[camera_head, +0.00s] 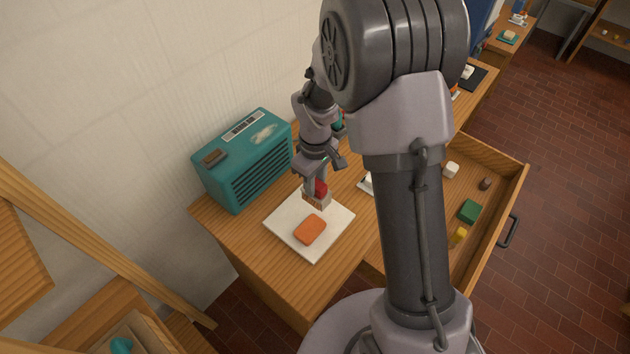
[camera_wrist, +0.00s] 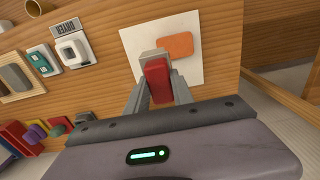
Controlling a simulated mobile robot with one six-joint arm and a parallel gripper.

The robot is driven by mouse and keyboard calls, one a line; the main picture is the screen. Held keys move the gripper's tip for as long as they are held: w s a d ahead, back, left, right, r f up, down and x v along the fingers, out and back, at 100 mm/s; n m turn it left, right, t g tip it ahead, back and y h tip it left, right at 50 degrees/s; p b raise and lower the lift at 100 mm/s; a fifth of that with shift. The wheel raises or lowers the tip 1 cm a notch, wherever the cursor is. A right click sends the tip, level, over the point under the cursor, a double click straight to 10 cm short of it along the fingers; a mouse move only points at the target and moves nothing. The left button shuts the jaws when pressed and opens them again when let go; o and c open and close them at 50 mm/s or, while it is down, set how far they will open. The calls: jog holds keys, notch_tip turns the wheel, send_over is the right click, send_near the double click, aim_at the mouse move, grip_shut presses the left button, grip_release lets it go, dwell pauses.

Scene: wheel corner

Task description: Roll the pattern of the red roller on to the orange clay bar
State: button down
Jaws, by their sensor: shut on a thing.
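The orange clay bar (camera_head: 310,229) lies flat on a white board (camera_head: 286,216) on the wooden worktop. In the wrist view the bar (camera_wrist: 175,46) is just beyond the gripper's tips, to the right. My gripper (camera_head: 315,192) is above the back part of the board. It is shut on the red roller (camera_wrist: 157,80), which sits between the two fingers with a pale grey end piece or block (camera_wrist: 154,55) at its far side. The roller (camera_head: 320,188) shows only in part in the head view. I cannot tell whether it touches the board. The roller's pattern is not readable.
A teal radio (camera_head: 243,158) stands on the worktop by the wall, left of my gripper. An open drawer (camera_head: 493,228) to the right holds a green block (camera_head: 469,211) and several small things. In the wrist view a label reading DRYER (camera_wrist: 66,29) lies near a white-grey item.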

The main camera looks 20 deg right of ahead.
jog(key=shift+s, duration=0.1)
notch_tip(320, 180, down, 6)
jog(key=b, duration=0.4)
jog(key=shift+b, duration=0.35)
jog(key=shift+f+b, duration=0.45)
jog(key=shift+f, duration=0.2)
dwell(0.4)
jog(key=shift+a, duration=0.15)
dwell(0.5)
jog(key=shift+s+a, duration=0.3)
jog(key=shift+a, duration=0.2)
jog(key=shift+s+a, duration=0.3)
jog(key=shift+a, duration=0.2)
jog(key=shift+s+a, duration=0.1)
jog(key=shift+s+a+b, duration=0.25)
jog(key=shift+a+b, duration=0.05)
jog(key=shift+a, duration=0.1)
jog(key=shift+r, duration=0.1)
